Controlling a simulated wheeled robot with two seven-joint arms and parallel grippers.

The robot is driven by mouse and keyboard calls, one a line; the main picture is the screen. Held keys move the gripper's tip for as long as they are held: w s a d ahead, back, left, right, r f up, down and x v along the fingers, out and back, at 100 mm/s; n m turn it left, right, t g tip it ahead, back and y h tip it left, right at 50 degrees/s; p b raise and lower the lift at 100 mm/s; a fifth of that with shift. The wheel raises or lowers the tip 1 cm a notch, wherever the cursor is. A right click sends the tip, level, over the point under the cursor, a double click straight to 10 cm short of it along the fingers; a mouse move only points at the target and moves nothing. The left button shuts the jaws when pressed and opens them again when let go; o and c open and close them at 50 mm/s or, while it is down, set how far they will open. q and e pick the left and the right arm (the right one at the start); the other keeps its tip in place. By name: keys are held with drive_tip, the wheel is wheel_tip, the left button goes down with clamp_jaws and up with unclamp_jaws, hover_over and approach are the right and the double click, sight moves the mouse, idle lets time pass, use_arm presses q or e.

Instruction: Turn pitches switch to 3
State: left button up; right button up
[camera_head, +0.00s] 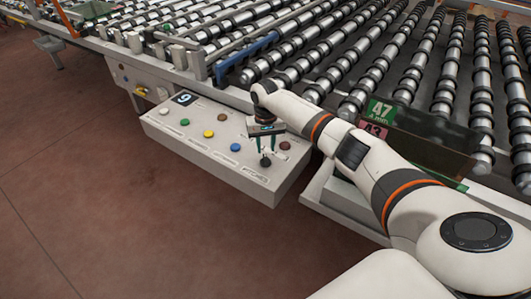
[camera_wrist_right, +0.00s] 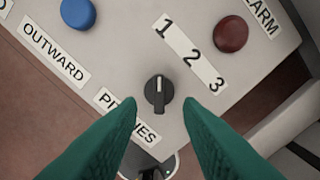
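The pitches switch is a black rotary knob (camera_wrist_right: 158,94) with a white line, on the pale control panel (camera_head: 215,158). In the right wrist view its line points up the picture, roughly toward the 1 on the white strip marked 1, 2, 3 (camera_wrist_right: 190,55). In the head view the knob (camera_head: 265,162) shows just below my right gripper (camera_head: 265,149). My right gripper is open, its green fingers (camera_wrist_right: 160,103) on either side of the knob in the picture, with gaps on both sides. A finger partly hides the PITCHES label (camera_wrist_right: 110,101). My left gripper is out of view.
A red-brown button (camera_wrist_right: 230,34) and a blue button (camera_wrist_right: 78,13) sit near the knob. More coloured buttons and a small display (camera_head: 184,98) are on the panel's left. A roller conveyor (camera_head: 330,50) lies behind. The floor (camera_head: 90,190) in front is clear.

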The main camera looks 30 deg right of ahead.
sight(266, 157)
drive_tip(key=shift+f, duration=2.3)
drive_tip(key=shift+c, duration=0.2)
clamp_jaws()
